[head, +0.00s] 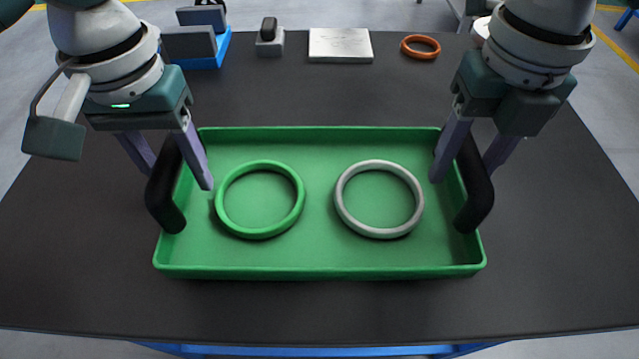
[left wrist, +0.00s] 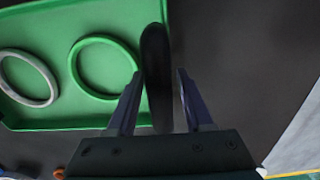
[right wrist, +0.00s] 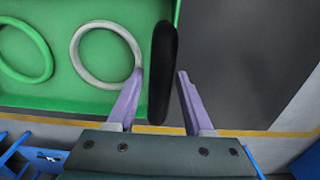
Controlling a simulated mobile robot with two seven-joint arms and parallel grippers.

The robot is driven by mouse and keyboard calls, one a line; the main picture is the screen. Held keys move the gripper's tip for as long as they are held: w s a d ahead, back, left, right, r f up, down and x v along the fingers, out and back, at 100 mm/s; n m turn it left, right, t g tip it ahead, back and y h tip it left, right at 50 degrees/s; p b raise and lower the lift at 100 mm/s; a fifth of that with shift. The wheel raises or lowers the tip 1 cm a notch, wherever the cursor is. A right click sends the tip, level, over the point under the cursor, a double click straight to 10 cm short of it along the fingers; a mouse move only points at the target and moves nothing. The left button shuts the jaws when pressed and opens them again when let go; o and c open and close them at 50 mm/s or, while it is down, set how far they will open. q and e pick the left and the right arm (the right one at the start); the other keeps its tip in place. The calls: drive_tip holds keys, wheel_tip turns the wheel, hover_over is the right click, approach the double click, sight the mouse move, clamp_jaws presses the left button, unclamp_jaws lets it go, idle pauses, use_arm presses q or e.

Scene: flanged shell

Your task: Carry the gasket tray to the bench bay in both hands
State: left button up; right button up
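The green gasket tray (head: 320,270) rests on the dark bench, with a black handle at each end. A green ring (head: 260,232) and a grey ring (head: 380,231) lie flat inside it, apart. My left gripper (head: 178,179) is open, its fingers on either side of the left handle (head: 166,200); the left wrist view shows this handle (left wrist: 156,75) between the fingers with gaps. My right gripper (head: 462,175) is open around the right handle (head: 474,195); the right wrist view shows that handle (right wrist: 162,75) between spread fingers, with a gap on each side.
Along the bench's (head: 300,310) far edge are a blue holder with grey plates (head: 205,45), a small grey block with a black top (head: 269,40), a silver plate (head: 340,45) and an orange ring (head: 420,46). The bench is bare around the tray.

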use_arm(q)
clamp_jaws()
use_arm(e)
clamp_jaws()
use_arm(q)
drive_tip(key=shift+d+r, duration=0.15)
use_arm(e)
drive_tip(key=shift+a+r, duration=0.1)
idle(0.6)
